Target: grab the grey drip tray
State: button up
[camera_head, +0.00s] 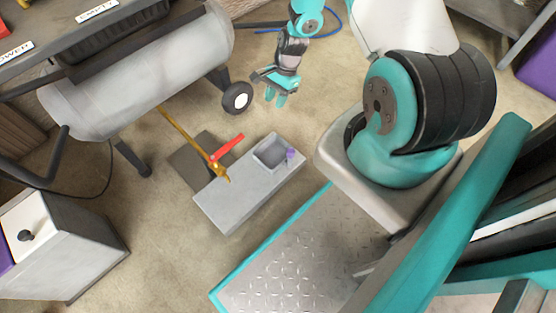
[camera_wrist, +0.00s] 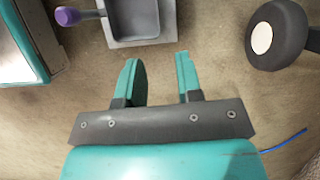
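The grey drip tray (camera_head: 268,153) is a square, shallow dish with a purple-ended handle (camera_head: 290,154). It sits at the far right end of a low grey block (camera_head: 235,198). In the wrist view the tray (camera_wrist: 137,18) is at the top edge, partly cut off, with its purple handle end (camera_wrist: 68,16) to the left. My gripper (camera_head: 274,98) is beyond the tray in the head view, apart from it. In the wrist view my gripper (camera_wrist: 158,68) has its two teal fingers spread with nothing between them, just below the tray.
A brass rod (camera_head: 185,133) with a red lever (camera_head: 228,146) reaches the block's left part. A grey tank (camera_head: 145,70) with a black wheel (camera_head: 237,98) stands left of my gripper. A blue cable (camera_head: 337,22) lies on the floor behind. A grey cabinet (camera_head: 65,245) stands lower left.

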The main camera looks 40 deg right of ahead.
jog(key=b, duration=0.7)
send_near(265, 142)
jog(key=shift+m, duration=0.4)
jog(key=x, duration=0.5)
jog(key=shift+d+f, duration=0.2)
jog(key=shift+f, duration=0.05)
jog(key=b+x, duration=0.4)
jog(key=x, duration=0.2)
jog(key=shift+a+b, duration=0.15)
jog(key=shift+b, duration=0.15)
jog(key=shift+r, duration=0.1)
grip_shut()
